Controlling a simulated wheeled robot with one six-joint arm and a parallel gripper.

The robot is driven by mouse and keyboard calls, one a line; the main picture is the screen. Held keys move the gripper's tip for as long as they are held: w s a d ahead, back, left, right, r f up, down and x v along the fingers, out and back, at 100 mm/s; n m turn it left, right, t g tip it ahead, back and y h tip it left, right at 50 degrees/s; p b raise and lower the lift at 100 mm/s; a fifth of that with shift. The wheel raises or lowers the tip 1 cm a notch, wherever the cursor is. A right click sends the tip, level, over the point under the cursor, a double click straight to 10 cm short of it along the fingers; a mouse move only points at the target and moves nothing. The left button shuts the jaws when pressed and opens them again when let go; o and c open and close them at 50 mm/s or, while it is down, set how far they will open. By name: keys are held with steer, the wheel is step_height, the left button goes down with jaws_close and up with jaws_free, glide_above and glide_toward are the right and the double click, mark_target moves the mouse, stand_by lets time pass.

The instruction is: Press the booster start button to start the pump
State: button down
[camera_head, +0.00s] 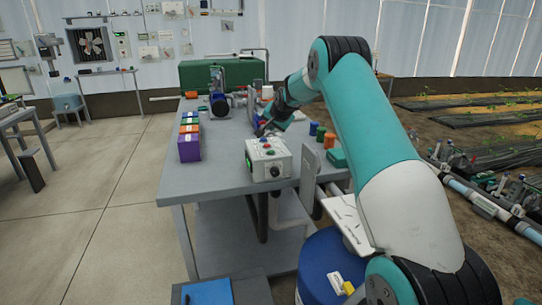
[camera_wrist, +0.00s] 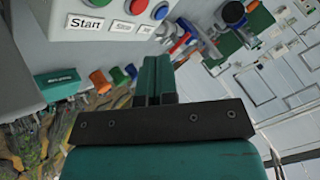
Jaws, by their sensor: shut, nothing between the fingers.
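A light grey control box (camera_head: 268,160) stands at the near edge of the grey table, with small coloured buttons on its top and a dark knob on its front. In the wrist view the box (camera_wrist: 45,38) fills the upper left. A green button (camera_wrist: 98,2) sits above a "Start" label (camera_wrist: 85,24), cut by the top edge. A red button (camera_wrist: 137,6) and a blue button (camera_wrist: 160,12) are to its right. My gripper (camera_wrist: 153,62) is shut and empty, its tips below and right of the buttons. In the head view my gripper (camera_head: 266,128) is just behind the box.
A row of coloured boxes (camera_head: 189,148) stands left of the control box. Green and orange items (camera_head: 322,138) stand to the right. The floor to the left is clear.

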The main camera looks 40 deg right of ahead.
mark_target(273, 151)
steer(key=shift+f+b, duration=1.65)
steer(key=shift+f, duration=1.5)
steer(key=shift+f, duration=0.15)
steer(key=shift+f, duration=0.25)
steer(key=shift+f+b, duration=0.4)
steer(key=shift+f, duration=0.05)
steer(key=shift+r, duration=0.15)
steer(key=shift+r+p, duration=0.5)
steer(key=shift+r, duration=0.2)
steer(key=shift+r, duration=0.1)
steer(key=shift+r+p, duration=1.7)
steer(key=shift+r, duration=0.8)
steer(key=shift+f, duration=0.1)
